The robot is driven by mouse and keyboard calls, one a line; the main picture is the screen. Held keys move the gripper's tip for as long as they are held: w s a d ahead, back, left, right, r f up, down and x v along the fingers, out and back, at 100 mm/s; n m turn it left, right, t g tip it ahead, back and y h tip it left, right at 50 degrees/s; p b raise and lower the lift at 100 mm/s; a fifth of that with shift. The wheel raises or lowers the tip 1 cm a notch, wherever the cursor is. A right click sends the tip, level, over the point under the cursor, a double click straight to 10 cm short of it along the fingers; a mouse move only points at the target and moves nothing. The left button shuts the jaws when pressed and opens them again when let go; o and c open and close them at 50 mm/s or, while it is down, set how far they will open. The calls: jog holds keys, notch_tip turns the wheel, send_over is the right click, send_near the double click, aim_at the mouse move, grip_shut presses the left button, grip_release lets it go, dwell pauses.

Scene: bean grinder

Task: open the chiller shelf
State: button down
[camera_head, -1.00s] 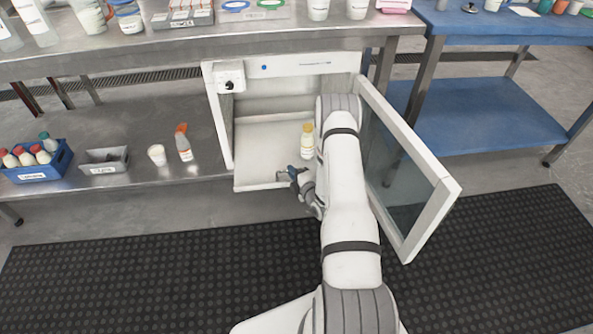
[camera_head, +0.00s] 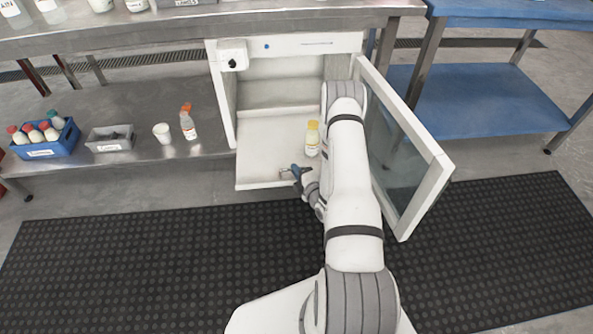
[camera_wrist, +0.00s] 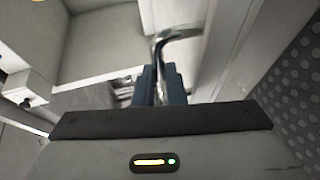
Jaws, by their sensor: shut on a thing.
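The white chiller (camera_head: 284,45) stands with its glass door (camera_head: 405,150) swung open to the right. Its white shelf (camera_head: 262,160) sticks out of the front opening, well forward of the cabinet. A bottle with a yellow cap (camera_head: 312,140) stands upright on the shelf's right side. My gripper (camera_head: 296,173) is at the shelf's front edge, shut on the metal handle (camera_wrist: 178,34). In the wrist view the blue fingers of my gripper (camera_wrist: 162,82) close around the handle's bent bar. My arm hides part of the opening and the shelf's right edge.
A steel bench (camera_head: 150,38) spans above, with a lower steel shelf (camera_head: 100,185) at left. That shelf holds a blue crate of bottles (camera_head: 45,142), a grey bin (camera_head: 110,140), a white cup (camera_head: 162,133) and an orange-capped bottle (camera_head: 188,125). Black mat (camera_head: 140,250) covers the floor in front.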

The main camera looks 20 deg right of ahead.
jog(key=c, duration=1.8)
grip_release()
jog(key=shift+o, duration=0.2)
jog(key=shift+s, duration=0.1)
jog(key=a+p+v, duration=0.1)
jog(key=p+v, duration=0.1)
jog(key=v, duration=0.5)
jog(key=shift+s+d, duration=0.3)
jog(key=shift+d, duration=0.2)
